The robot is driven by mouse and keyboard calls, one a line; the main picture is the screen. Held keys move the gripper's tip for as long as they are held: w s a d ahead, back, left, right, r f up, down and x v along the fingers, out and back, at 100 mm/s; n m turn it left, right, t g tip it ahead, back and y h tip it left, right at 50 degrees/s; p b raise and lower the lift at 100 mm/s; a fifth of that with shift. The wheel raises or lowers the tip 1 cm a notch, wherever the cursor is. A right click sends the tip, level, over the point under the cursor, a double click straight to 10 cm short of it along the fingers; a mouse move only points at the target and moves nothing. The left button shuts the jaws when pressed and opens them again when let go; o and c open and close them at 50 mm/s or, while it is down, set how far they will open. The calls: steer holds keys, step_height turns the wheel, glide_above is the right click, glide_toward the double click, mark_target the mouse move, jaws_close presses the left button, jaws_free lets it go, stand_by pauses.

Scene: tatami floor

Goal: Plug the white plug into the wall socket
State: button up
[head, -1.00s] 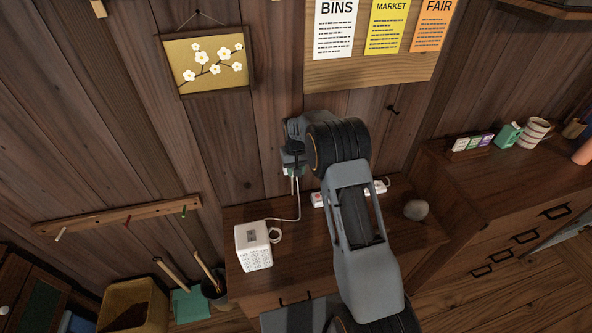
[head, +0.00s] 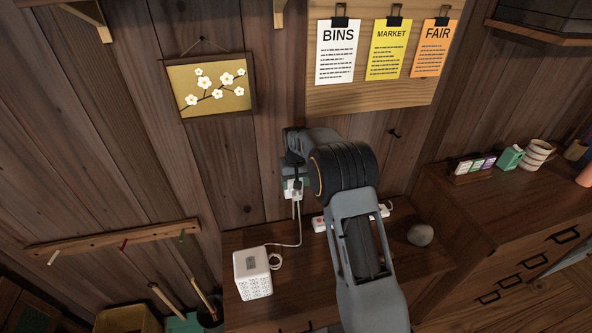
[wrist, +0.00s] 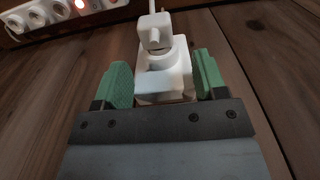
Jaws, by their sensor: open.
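The white plug (wrist: 165,75) is in the middle of the wrist view, between the green pads of my open gripper (wrist: 162,67). A gap shows on each side of it. A smaller white plug piece (wrist: 154,33) with a cord rising from it sits just beyond. In the head view, my gripper (head: 295,178) is at the wooden wall, with white plug parts (head: 293,190) at its tip and cords hanging below. A white square base shows under the plug; whether it is the wall socket and how far the plug is in, I cannot tell.
A white box (head: 253,274) with a coiled cord stands on the wooden cabinet below. A power strip (head: 320,224) with a red light lies behind my arm and shows in the wrist view (wrist: 60,12). A grey stone (head: 420,234) sits to the right.

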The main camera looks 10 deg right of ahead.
mark_target(297, 194)
step_height(297, 194, up, 10)
steer(key=s+b, duration=0.1)
steer(key=shift+s, duration=0.15)
steer(key=shift+f, duration=0.15)
stand_by(0.4)
steer(key=s+r+t, duration=0.2)
steer(key=s, duration=1.3)
steer(key=s+r+t, duration=0.2)
steer(key=s, duration=1.2)
steer(key=shift+s+r, duration=0.25)
steer(key=shift+s, duration=0.1)
steer(key=shift+c, duration=0.2)
